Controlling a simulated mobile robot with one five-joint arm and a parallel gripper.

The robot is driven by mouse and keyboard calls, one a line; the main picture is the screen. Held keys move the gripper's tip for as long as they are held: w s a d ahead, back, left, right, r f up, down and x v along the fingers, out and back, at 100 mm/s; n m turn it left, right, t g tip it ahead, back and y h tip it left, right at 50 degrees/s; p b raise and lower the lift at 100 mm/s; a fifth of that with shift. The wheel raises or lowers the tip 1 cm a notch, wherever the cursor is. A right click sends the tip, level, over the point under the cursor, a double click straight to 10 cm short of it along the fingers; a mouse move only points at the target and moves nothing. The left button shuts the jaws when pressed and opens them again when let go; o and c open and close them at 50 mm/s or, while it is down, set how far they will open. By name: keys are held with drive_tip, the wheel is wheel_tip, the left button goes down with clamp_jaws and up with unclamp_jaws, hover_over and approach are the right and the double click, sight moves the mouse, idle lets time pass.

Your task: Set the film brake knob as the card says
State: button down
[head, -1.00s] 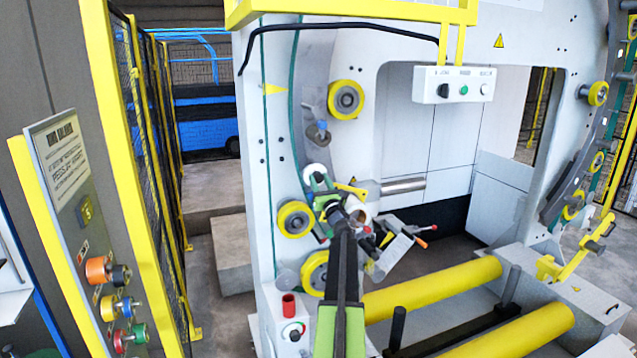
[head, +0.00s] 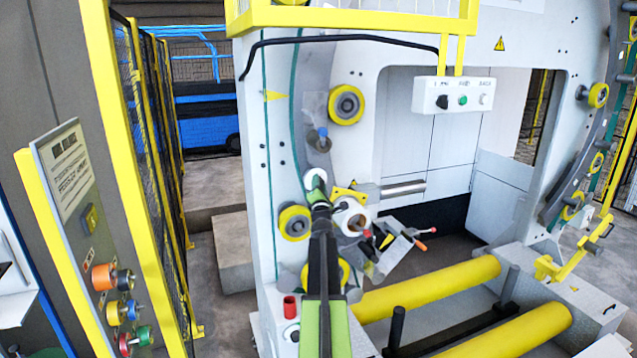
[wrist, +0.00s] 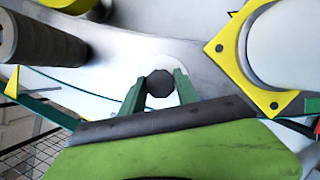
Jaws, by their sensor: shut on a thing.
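My gripper (wrist: 160,88) has one green fingertip on each side of a dark, faceted round knob (wrist: 159,84) in the wrist view and is shut on it. I take this to be the film brake knob; no pointer or scale marks are readable on it. In the head view my gripper (head: 317,184) is at the left upright of the wrapping machine, and it hides the knob. A sign panel (head: 70,185) at the left carries printed text and a small yellow plate (head: 90,218); the writing is too blurred to read for sure.
A white roll (head: 350,217) and yellow rollers (head: 294,223) are close around my gripper. A yellow bracket (wrist: 262,55) and a dark cylinder (wrist: 38,42) flank it in the wrist view. Orange, yellow and green knobs (head: 124,309) stick out below the sign panel.

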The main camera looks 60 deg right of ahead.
drive_tip(key=m+p, duration=0.1)
drive_tip(key=m, duration=0.1)
drive_tip(key=m+g+p, duration=0.1)
drive_tip(key=m, duration=0.1)
drive_tip(key=shift+r+g+y, duration=0.15)
drive_tip(key=shift+g+y, duration=0.15)
drive_tip(key=shift+m+p, duration=0.3)
drive_tip(key=c, duration=0.9)
unclamp_jaws()
drive_tip(key=shift+a, duration=0.1)
drive_tip(key=b+v, duration=0.1)
drive_tip(key=v, duration=1.6)
drive_tip(key=shift+a+b, duration=0.2)
drive_tip(key=shift+b, duration=0.1)
